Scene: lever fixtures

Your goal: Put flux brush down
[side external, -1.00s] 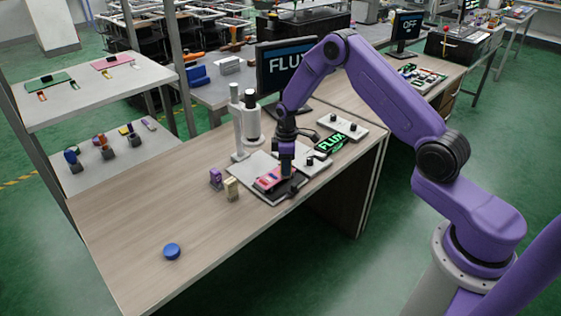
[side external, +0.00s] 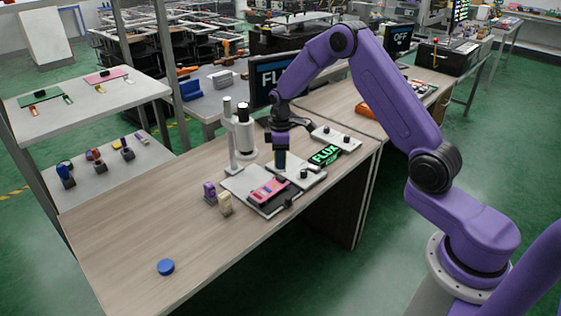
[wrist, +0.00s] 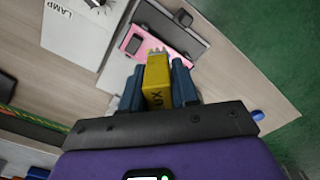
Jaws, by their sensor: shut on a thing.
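My gripper (side external: 280,160) is shut on the yellow flux brush (wrist: 158,80) and holds it above the work plate. In the wrist view the brush sits between the two blue-grey fingers, with part of its dark lettering visible and pale bristles at the far end. The pink board (side external: 268,190) lies in a dark fixture below and in front of the gripper. It also shows just beyond the bristles in the wrist view (wrist: 178,42).

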